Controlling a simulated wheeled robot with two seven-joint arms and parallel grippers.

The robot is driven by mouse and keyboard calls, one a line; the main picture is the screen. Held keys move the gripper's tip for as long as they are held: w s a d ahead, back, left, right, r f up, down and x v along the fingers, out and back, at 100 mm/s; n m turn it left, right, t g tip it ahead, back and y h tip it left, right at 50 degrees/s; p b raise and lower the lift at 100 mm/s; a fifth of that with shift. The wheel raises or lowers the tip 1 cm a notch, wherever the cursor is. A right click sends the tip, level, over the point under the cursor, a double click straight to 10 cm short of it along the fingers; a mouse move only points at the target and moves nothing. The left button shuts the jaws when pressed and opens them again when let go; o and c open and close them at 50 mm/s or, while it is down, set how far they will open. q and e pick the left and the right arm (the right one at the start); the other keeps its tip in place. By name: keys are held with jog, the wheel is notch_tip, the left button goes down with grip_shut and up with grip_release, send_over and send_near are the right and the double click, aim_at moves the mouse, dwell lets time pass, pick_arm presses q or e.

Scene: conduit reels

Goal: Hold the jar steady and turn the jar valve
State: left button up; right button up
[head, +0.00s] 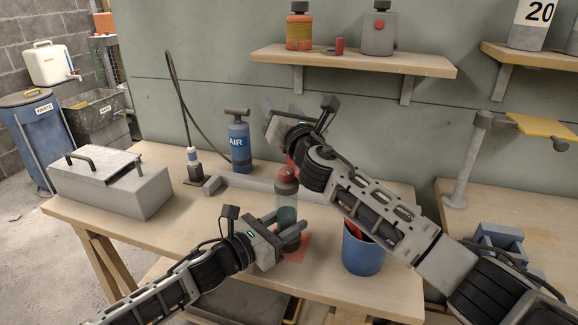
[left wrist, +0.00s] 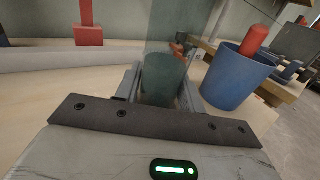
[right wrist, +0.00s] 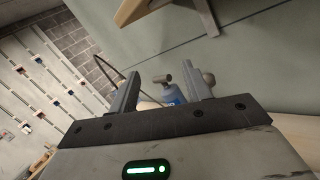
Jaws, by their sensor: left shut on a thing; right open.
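The jar (head: 286,198) is clear with greenish contents and stands upright over a red mat (head: 297,249). My left gripper (head: 290,236) is shut around its lower body. In the left wrist view the jar (left wrist: 170,45) rises between the fingers, its top out of frame. The jar's reddish-grey top (head: 286,180) is just below my right wrist; I cannot make out the valve's shape. My right gripper (head: 272,112) is open and empty, above and behind the jar, pointing toward the back wall. In the right wrist view nothing lies between its fingers (right wrist: 162,88) except the distant background.
A blue bucket (head: 361,252) with a red item stands right of the jar. A grey pipe (head: 245,186) lies behind. A blue AIR pump (head: 239,142) and a grey box (head: 112,182) stand to the left. A shelf (head: 350,60) overhangs the back.

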aim_at(289, 168)
jog(key=s+d+f+m+g+h, duration=0.2)
jog(key=s+d+m+h, duration=0.2)
jog(key=s+m+h, duration=0.6)
jog(key=s+a+f+n, duration=0.3)
jog(key=s+n, duration=0.1)
jog(key=s, duration=0.2)
jog(key=s+a+f+n, duration=0.2)
jog(key=s+n, duration=0.1)
jog(key=s, duration=0.3)
jog(key=shift+t+h, duration=0.4)
jog(key=x, duration=1.1)
jog(key=shift+w+f, duration=0.1)
jog(key=shift+w, duration=0.3)
jog(key=c, duration=1)
